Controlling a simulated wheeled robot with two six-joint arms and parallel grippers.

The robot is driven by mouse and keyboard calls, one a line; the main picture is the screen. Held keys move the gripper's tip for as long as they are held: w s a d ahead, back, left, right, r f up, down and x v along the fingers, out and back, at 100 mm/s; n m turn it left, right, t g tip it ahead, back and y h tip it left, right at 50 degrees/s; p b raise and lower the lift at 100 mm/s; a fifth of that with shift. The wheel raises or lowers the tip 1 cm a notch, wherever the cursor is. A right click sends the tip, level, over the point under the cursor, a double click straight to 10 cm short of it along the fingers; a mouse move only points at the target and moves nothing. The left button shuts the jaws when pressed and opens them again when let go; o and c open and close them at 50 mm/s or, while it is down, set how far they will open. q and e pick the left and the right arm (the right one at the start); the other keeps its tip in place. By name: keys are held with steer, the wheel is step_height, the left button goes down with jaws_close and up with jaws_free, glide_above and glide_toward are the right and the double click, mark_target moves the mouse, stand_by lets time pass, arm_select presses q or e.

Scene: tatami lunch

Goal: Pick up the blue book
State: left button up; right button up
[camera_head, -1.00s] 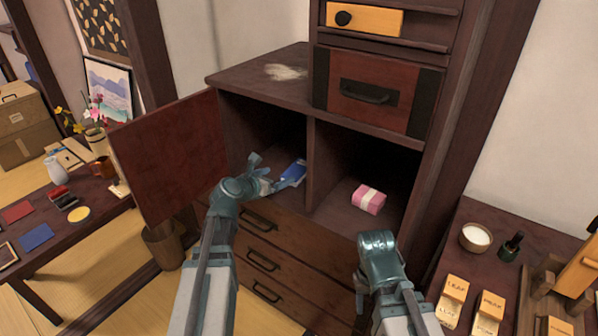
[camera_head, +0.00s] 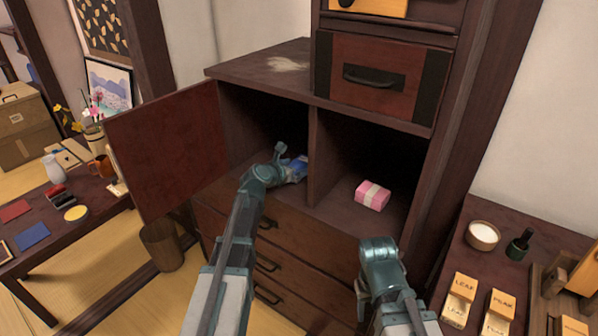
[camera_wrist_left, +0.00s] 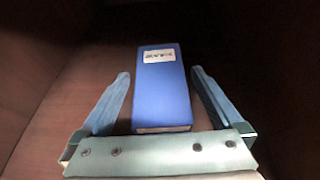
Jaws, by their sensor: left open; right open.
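The blue book (camera_head: 297,168) lies on the floor of the cabinet's left compartment, partly hidden by my left gripper in the head view. In the left wrist view the blue book (camera_wrist_left: 163,92), with a white label near its far end, lies between the two fingers. My left gripper (camera_head: 286,160) is open inside the compartment, and the wrist view shows its fingers (camera_wrist_left: 160,95) on either side of the book with a gap on each side. My right gripper (camera_head: 378,250) is in front of the right compartment; its fingers are hard to make out.
A divider (camera_head: 312,160) separates the compartments. A pink box with a pale band (camera_head: 372,195) sits in the right one. The open red door (camera_head: 168,150) stands to the left. Drawers (camera_head: 300,250) lie below. A table (camera_head: 488,260) with a bowl and blocks stands at right.

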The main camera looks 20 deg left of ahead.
mark_target(298, 166)
arm_select(q)
steer(key=shift+x, duration=1.2)
steer(key=shift+s, duration=0.1)
steer(key=c, duration=1.3)
steer(key=shift+c, duration=0.2)
step_height(298, 166, up, 4)
steer(key=p, duration=0.3)
steer(key=shift+f, duration=0.25)
steer(key=shift+s+a+r+p, duration=0.15)
steer(key=shift+r+p, duration=0.2)
steer(key=shift+p, duration=0.05)
steer(key=s+a, duration=0.3)
steer(key=s, duration=0.1)
steer(key=s+a, duration=0.3)
steer(key=a, duration=0.1)
steer(key=s+a+p, duration=0.1)
steer(key=s+a, duration=0.2)
steer(key=s, duration=0.1)
steer(key=shift+s+a+r, duration=0.15)
steer(key=shift+s+r, duration=0.2)
steer(key=shift+r, duration=0.05)
